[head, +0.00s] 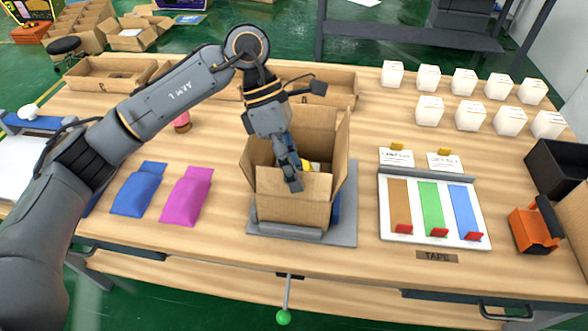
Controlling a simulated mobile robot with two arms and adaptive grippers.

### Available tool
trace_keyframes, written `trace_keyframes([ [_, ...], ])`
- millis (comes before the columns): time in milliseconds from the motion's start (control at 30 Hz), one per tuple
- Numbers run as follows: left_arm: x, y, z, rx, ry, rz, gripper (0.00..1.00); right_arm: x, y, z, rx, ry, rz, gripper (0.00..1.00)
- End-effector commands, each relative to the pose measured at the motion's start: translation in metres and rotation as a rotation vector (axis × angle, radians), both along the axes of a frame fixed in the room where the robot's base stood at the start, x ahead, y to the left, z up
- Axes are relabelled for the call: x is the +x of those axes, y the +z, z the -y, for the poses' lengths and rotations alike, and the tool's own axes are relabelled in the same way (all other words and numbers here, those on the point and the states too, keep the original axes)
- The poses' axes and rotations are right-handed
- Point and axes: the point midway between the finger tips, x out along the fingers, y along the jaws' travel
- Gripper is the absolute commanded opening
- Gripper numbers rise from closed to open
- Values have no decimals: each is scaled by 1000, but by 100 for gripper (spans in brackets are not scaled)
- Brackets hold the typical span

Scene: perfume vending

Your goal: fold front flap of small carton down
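The small carton (290,210) stands open on a grey plate (342,235) at the middle of the table. Its back flap (312,122) and right flap (343,150) stand up. The front flap (318,184) appears to stand up in line with the front wall; its crease is hard to make out. My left gripper (294,183) reaches down over the carton opening, with its fingertips at the front flap's top edge. Its fingers overlap, so their opening is unclear. Something yellow (313,166) shows inside the carton, partly hidden by the gripper. My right gripper is out of view.
A blue pouch (137,192) and a magenta pouch (187,196) lie left of the carton. A tray with coloured strips (433,238) lies to the right, beside an orange tape dispenser (533,230). Several white boxes (430,108) stand at back right. Open cardboard trays (110,72) line the back.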

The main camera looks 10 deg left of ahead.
Motion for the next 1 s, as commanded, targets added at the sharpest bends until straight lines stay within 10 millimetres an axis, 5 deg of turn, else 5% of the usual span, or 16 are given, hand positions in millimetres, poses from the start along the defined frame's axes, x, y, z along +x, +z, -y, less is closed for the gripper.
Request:
trace_keyframes([
  [367, 5, 10, -5, 2, 2, 2, 25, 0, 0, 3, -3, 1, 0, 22],
  [800, 34, 85, -37, -1, 1, 3, 25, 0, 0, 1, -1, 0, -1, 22],
  [1000, 40, 101, -45, 0, 0, 0, 25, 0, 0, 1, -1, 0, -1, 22],
])
